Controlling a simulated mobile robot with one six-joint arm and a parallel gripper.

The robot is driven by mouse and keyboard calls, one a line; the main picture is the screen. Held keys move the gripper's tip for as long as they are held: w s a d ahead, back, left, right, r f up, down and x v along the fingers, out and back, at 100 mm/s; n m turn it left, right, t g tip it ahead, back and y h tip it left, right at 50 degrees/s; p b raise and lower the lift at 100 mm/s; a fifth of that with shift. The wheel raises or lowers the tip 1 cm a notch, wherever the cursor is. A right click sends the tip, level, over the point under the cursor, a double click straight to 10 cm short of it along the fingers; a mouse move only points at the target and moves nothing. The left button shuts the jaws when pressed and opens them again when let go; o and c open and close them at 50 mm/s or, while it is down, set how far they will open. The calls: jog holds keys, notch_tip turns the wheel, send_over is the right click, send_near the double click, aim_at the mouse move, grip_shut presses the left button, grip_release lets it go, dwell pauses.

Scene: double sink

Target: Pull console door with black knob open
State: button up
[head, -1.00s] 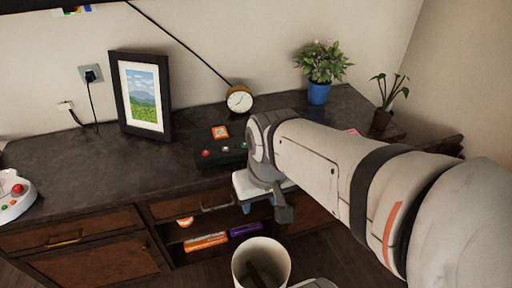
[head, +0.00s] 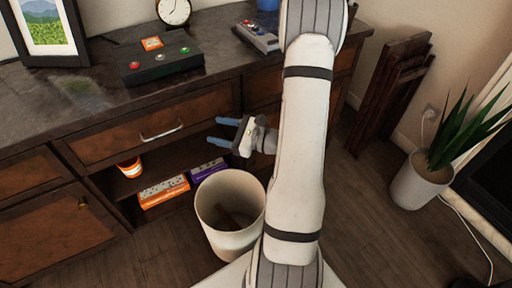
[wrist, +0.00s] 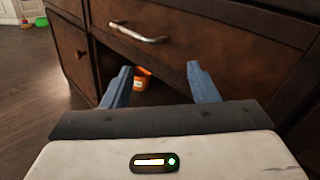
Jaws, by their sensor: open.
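The console (head: 110,122) is a dark wooden unit with drawers, an open shelf and a door at the left. That left door (head: 50,235) is closed and bears a small gold-coloured knob (head: 83,203). I see no black knob; my arm covers part of the console's right side. My gripper (head: 213,131) is open and empty in front of the console, right of the silver drawer handle (head: 162,132).
A white bin (head: 230,212) with something brown inside stands on the floor under my gripper. The shelf holds an orange box (head: 163,191), a purple box (head: 207,169) and an orange cup (head: 130,168). At right stand folded wooden furniture (head: 388,85) and a potted plant (head: 420,185).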

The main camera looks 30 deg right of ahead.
jog(key=s+d+f+m+t+h+b, duration=0.2)
jog(key=d+f+m+t+h+b, duration=0.3)
jog(key=d+f+m+h, duration=0.95)
jog(key=w+d+f+n+y+b, duration=0.2)
jog(key=w+f+n, duration=0.1)
jog(key=w, duration=0.4)
jog(key=shift+w+d+f+g+b, duration=0.15)
jog(key=shift+d+f+g+b, duration=0.15)
jog(key=shift+d+f+b, duration=0.05)
jog(key=shift+n+y, duration=0.25)
jog(key=shift+c, duration=0.4)
grip_shut()
